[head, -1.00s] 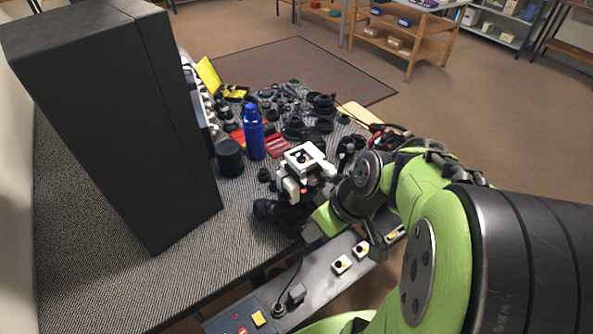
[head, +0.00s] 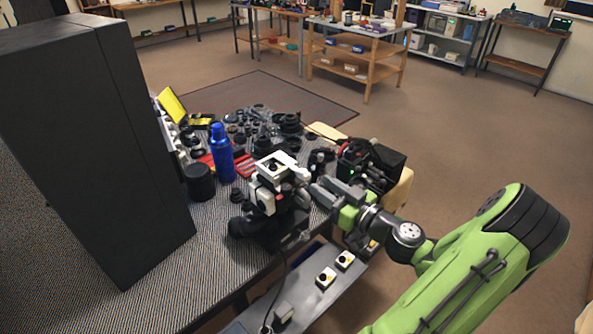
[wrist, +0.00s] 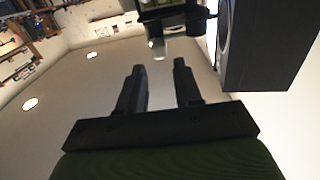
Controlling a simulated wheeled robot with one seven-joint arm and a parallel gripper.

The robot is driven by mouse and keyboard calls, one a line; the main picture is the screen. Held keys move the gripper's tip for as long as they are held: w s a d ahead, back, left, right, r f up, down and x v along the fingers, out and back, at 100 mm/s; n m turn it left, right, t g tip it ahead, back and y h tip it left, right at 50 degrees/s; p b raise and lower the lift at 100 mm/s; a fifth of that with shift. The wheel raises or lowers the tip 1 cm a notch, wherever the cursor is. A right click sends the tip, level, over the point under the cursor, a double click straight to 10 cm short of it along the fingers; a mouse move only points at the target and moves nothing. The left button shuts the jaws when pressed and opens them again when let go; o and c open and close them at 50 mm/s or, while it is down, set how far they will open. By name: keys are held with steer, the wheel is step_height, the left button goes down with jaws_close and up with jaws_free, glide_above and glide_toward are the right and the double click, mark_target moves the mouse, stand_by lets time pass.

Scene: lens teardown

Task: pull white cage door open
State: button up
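A white part with a square frame (head: 275,168) stands on top of a dark device at the table's front right edge. I cannot make out a cage door or whether it is open. My gripper (head: 318,190) is just right of this device in the head view, and any contact is unclear. In the wrist view my gripper (wrist: 160,68) has its two dark fingers apart with nothing between them. A dark part with a pale piece (wrist: 157,45) below it lies beyond the fingertips there, at the top.
A large black cabinet (head: 90,150) fills the left of the table. A blue bottle (head: 221,153), a black cylinder (head: 199,182) and many small dark parts crowd the table behind the device. A grey panel with small buttons (head: 335,268) lies in front. Open floor is right.

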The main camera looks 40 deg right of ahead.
mark_target(298, 169)
steer(key=w, duration=0.9)
steer(key=shift+w+a+p, duration=0.15)
steer(key=shift+p, duration=0.25)
steer(key=shift+c, duration=0.5)
jaws_close()
